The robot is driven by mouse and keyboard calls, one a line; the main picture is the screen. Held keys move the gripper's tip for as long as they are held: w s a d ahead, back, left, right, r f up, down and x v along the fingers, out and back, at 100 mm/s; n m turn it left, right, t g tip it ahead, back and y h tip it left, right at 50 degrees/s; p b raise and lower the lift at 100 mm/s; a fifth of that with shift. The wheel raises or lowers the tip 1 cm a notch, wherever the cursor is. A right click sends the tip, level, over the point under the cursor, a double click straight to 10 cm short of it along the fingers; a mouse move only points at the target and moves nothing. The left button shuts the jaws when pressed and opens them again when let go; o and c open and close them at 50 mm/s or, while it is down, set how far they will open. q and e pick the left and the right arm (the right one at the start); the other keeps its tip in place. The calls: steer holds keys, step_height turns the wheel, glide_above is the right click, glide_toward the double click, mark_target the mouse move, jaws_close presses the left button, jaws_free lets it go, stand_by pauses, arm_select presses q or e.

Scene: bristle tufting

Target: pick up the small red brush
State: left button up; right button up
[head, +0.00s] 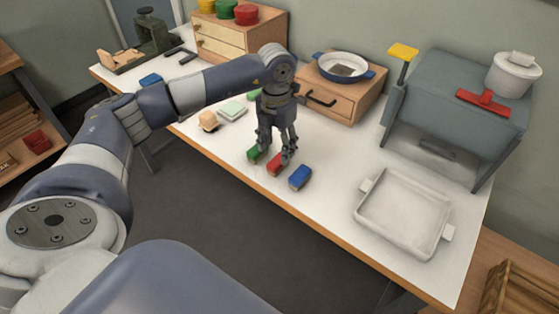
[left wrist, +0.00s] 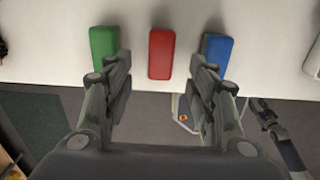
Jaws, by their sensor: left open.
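The small red brush (head: 274,165) lies near the front edge of the white table, between a green brush (head: 253,154) and a blue brush (head: 299,177). In the left wrist view the red brush (left wrist: 161,54) is a plain red block, with the green one (left wrist: 104,47) to its left and the blue one (left wrist: 217,50) to its right. My left gripper (head: 274,157) points down over the red brush, open and empty. Its fingers (left wrist: 161,72) stand either side of the red brush's line. Part of my right arm's gripper (left wrist: 262,108) shows small at lower right.
A white tray (head: 362,212) stands to the right. A grey machine (head: 450,90) with a red-handled tool (head: 484,102) is behind it. A wooden drawer box (head: 344,104) bears a blue pan (head: 316,66).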

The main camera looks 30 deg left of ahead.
mark_target(277, 161)
arm_select(q)
steer(key=shift+f, duration=0.75)
step_height(277, 161, down, 4)
steer(key=shift+f+p, duration=0.2)
steer(key=shift+p, duration=0.45)
steer(key=shift+f, duration=0.45)
steer(key=shift+c, duration=0.3)
steer(key=c, duration=1.1)
arm_select(e)
steer(key=shift+s+d+r, duration=0.25)
steer(key=shift+s+r, duration=0.1)
steer(key=shift+r, duration=0.35)
